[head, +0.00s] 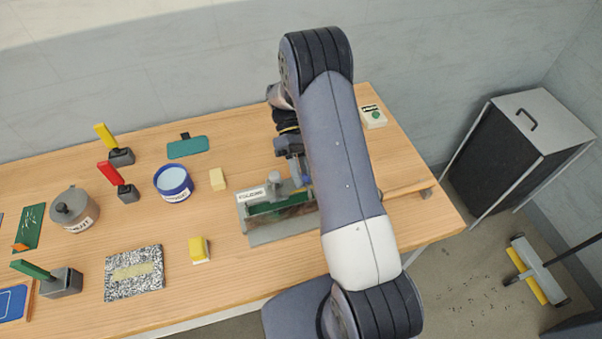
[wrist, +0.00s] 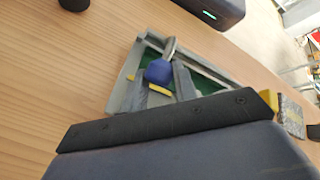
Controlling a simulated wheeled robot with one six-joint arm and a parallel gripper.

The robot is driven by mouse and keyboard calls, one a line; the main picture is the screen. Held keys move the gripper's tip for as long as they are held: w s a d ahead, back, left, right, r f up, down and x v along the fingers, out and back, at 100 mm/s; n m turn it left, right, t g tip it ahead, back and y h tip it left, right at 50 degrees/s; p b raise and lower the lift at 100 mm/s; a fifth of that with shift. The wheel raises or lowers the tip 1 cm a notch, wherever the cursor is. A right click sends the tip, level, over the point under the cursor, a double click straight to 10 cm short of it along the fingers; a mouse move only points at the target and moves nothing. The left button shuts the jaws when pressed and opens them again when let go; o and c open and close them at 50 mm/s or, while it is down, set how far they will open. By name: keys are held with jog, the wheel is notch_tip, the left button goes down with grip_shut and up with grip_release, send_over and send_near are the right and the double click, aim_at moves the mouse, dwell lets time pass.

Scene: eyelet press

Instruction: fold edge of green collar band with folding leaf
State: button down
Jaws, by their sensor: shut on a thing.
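The grey folding fixture (head: 262,236) stands on the bench at the right, with a white label plate on its left side. A green band (head: 264,209) lies in its channel; the wrist view also shows green (wrist: 205,86) along the fixture. My gripper (head: 297,168) is low over the back of the fixture, partly hidden by my arm. In the wrist view, my gripper (wrist: 160,88) appears shut around a blue knob (wrist: 159,72), which seems to be the folding leaf's handle. The leaf itself and the band's edge are mostly hidden, so the fold angle cannot be told.
Left of the fixture stand a blue-rimmed pot (head: 173,183), a pale yellow block (head: 217,179), a yellow-and-white block (head: 199,250) and a speckled mat (head: 134,291). A white box with a green button (head: 372,116) is behind right. Bench right of the fixture is largely clear.

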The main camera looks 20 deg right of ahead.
jog(key=c, duration=1.1)
grip_release()
jog(key=shift+d, duration=0.2)
jog(key=shift+r, duration=0.15)
notch_tip(320, 180, up, 8)
jog(key=shift+r+b, duration=0.2)
jog(key=shift+b, duration=0.35)
jog(key=shift+r+p, duration=0.75)
